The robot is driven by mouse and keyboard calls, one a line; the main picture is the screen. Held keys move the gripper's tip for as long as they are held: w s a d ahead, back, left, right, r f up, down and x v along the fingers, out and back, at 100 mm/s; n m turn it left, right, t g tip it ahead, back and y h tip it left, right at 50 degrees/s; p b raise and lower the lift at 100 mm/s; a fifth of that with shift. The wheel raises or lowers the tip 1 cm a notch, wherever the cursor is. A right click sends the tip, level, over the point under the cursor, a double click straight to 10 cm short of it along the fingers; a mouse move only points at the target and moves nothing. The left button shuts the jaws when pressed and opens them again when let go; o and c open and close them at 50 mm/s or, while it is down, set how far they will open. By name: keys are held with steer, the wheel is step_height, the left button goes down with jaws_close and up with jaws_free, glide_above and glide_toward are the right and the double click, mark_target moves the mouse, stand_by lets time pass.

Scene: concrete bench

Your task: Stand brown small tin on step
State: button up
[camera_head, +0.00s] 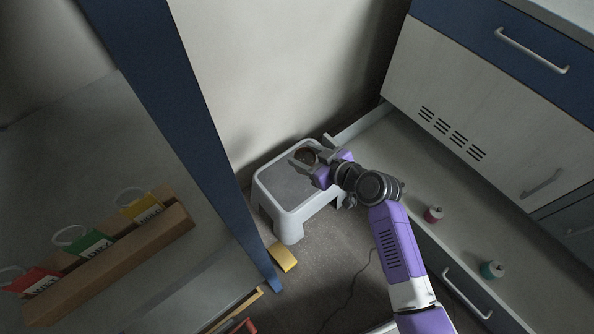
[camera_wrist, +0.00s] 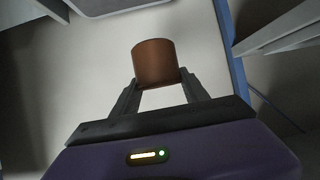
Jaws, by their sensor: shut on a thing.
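The brown small tin (camera_head: 307,156) is between the fingers of my gripper (camera_head: 304,162), over the far right part of the step's top. It also shows in the wrist view (camera_wrist: 155,62), where my gripper (camera_wrist: 158,84) is shut on its lower part. The tin looks nearly upright in the wrist view. The step (camera_head: 268,187) is a light grey stool with a darker grey top, standing on the floor by the wall. I cannot tell whether the tin touches the step's top or hangs above it. My arm reaches in from the lower right.
A blue post (camera_head: 185,100) stands left of the step. A yellow block (camera_head: 283,257) lies on the floor near its foot. Labelled bags (camera_head: 90,243) sit in a box at left.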

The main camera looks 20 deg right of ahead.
steer(key=shift+w+d+r+n+y, duration=0.1)
steer(key=shift+w+d+n+y, duration=0.05)
steer(key=shift+w, duration=0.3)
steer(key=shift+w+d+r+n+y, duration=0.1)
steer(key=shift+w+n+y, duration=0.05)
steer(key=shift+w, duration=0.25)
step_height(320, 180, down, 20)
steer(key=b, duration=0.9)
steer(key=shift+w+d+r, duration=0.1)
steer(key=shift+d, duration=0.05)
steer(key=o, duration=1.5)
steer(key=shift+o, duration=0.2)
steer(key=shift+s+d+r, duration=0.1)
steer(key=shift+s+r, duration=0.05)
steer(key=shift+s, duration=0.15)
steer(key=p+v, duration=0.4)
steer(key=v, duration=0.7)
steer(key=shift+r, duration=0.15)
